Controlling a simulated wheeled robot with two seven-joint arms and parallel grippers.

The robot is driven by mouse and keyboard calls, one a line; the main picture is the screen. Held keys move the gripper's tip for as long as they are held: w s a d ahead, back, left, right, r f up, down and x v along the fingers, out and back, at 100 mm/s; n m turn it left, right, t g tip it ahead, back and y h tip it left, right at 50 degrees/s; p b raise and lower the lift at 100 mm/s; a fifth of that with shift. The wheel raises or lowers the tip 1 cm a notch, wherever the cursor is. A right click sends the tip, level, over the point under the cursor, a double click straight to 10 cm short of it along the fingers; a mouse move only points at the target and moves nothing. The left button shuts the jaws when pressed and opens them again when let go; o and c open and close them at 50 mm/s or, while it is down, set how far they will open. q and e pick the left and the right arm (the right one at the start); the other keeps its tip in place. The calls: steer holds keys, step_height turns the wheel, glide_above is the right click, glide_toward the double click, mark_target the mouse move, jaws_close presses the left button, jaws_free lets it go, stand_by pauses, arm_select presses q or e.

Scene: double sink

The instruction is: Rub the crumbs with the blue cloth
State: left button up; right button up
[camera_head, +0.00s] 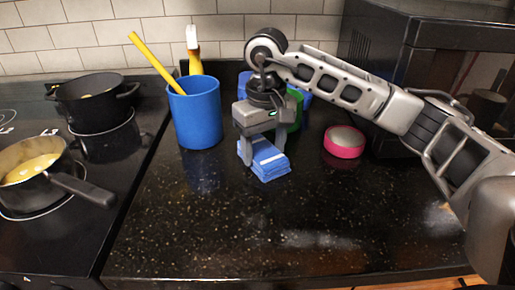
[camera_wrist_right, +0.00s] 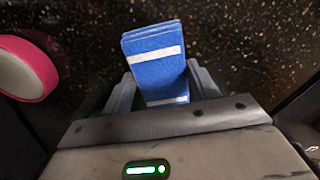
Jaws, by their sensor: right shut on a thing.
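The blue cloth (camera_head: 268,164) is a folded stack with a white stripe, low at the counter behind the middle. My right gripper (camera_head: 264,150) points down and is shut on it, one finger on each side. In the right wrist view the cloth (camera_wrist_right: 155,72) sits between the fingers (camera_wrist_right: 161,92) and sticks out past them. Whether its underside touches the counter is hard to tell. The crumbs cannot be told apart from the pale specks of the black countertop (camera_head: 230,235). My left gripper is out of view.
A blue utensil holder (camera_head: 197,115) stands left of the gripper, and a pink round container (camera_head: 344,142) lies to the right. Green and blue items are partly hidden behind the gripper. A stove with a pan (camera_head: 30,170) and a pot (camera_head: 95,98) is left. The front counter is clear.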

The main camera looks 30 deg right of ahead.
mark_target(315, 163)
steer(key=shift+s+d+f+b, duration=0.2)
steer(key=shift+s+d, duration=0.15)
steer(key=shift+d, duration=0.25)
steer(key=shift+s+d+f+b, duration=0.1)
steer(key=shift+s+d+b, duration=0.1)
steer(key=shift+s+d, duration=0.25)
steer(key=shift+s+d+f+b, duration=0.1)
steer(key=shift+s+d+b, duration=0.15)
steer(key=shift+d, duration=0.45)
steer(key=shift+s+d+r+b, duration=0.1)
steer(key=shift+s+d+b, duration=0.2)
steer(key=shift+s+d, duration=0.45)
steer(key=shift+s+d+r+b, duration=0.1)
steer(key=shift+s+d+b, duration=0.2)
steer(key=shift+d, duration=0.85)
steer(key=shift+s+d+b, duration=0.25)
steer(key=shift+s+d, duration=0.3)
steer(key=shift+d, duration=0.4)
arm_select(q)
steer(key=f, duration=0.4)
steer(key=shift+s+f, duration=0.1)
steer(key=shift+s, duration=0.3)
arm_select(e)
steer(key=shift+r, duration=0.15)
arm_select(q)
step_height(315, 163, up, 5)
steer(key=p, duration=0.5)
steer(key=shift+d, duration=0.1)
arm_select(e)
step_height(315, 163, up, 6)
